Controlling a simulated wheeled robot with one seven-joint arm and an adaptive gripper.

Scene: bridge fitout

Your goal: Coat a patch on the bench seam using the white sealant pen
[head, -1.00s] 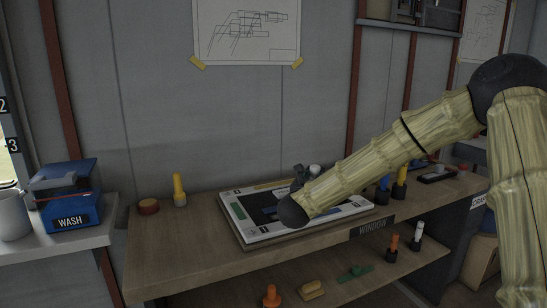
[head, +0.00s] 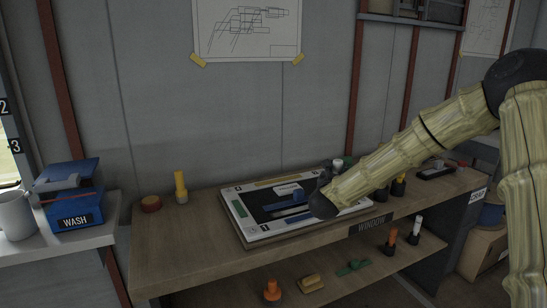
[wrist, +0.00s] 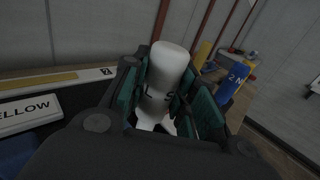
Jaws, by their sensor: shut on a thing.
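My gripper (wrist: 160,100) shows in the wrist view with its green-padded fingers shut on a white, round-topped pen (wrist: 168,62) with partly hidden dark letters. In the head view the white tip of this pen (head: 338,163) shows behind my dark wrist, above the right part of a framed board.
The framed board (head: 233,214) lies on the bench with blue pieces on its dark middle. Yellow and blue pens stand right. The lower shelf holds orange and white-topped items (head: 416,227).

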